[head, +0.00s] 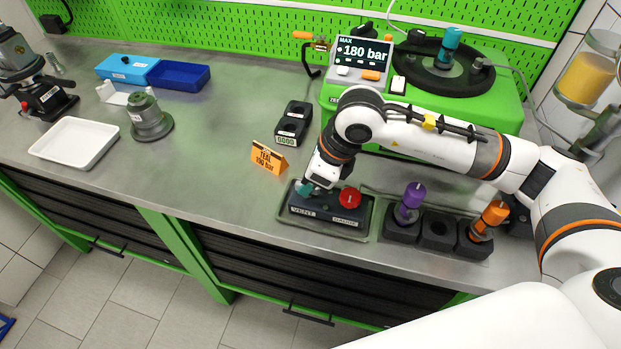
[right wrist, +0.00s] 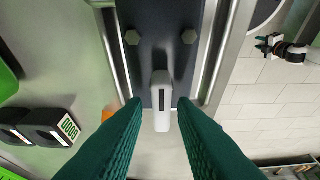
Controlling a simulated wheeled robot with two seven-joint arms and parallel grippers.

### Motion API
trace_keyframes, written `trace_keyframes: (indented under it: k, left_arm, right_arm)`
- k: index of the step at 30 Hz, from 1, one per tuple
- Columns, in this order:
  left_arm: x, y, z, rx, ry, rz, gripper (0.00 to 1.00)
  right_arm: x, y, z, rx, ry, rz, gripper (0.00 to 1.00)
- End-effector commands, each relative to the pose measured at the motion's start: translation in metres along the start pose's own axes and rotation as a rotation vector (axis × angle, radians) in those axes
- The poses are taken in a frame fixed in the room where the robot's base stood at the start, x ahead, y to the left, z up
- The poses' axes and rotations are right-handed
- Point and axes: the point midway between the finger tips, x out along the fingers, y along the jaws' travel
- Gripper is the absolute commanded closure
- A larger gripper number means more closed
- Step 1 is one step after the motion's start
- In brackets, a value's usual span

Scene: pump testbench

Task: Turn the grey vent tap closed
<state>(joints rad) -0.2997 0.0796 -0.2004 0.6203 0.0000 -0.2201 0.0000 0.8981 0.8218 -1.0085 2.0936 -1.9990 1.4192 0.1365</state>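The grey vent tap (right wrist: 162,88) shows in the right wrist view as a slim pale handle with a dark slot along it, lying lengthwise between my fingertips. It sits on a dark valve block (head: 325,216) labelled VENT and GAUGE, which stands in a shallow tray. In the head view my gripper hides the tap. My right gripper (head: 306,188) is low over the VENT end of the block. Its two teal fingers (right wrist: 160,112) are apart, with a gap visible on each side of the handle.
A red knob (head: 350,197) stands on the block close beside my right gripper. An orange sign (head: 268,158) stands behind left. Purple-handled (head: 413,196) and orange-handled (head: 494,214) pieces stand in dark holders to the right.

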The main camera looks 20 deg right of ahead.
Motion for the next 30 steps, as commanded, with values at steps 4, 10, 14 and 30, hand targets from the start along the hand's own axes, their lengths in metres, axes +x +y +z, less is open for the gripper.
trace_keyframes:
  k: [4,10,14,30]
  left_arm:
    - [0.000,0.000,0.000,0.000,0.000,0.000,0.64]
    - [0.001,0.000,0.000,0.000,0.001,0.000,0.64]
    - [0.004,0.000,-0.001,0.000,0.001,0.000,0.64]
    - [0.022,0.000,-0.003,0.000,0.001,0.000,0.64]
  right_arm:
    - [0.001,0.000,0.001,-0.001,-0.002,-0.002,0.66]
    - [0.000,-0.001,0.001,-0.001,-0.003,-0.003,0.66]
    - [-0.009,0.000,0.001,-0.002,-0.001,0.000,0.66]
    - [-0.109,0.000,0.001,0.000,0.000,0.001,0.66]
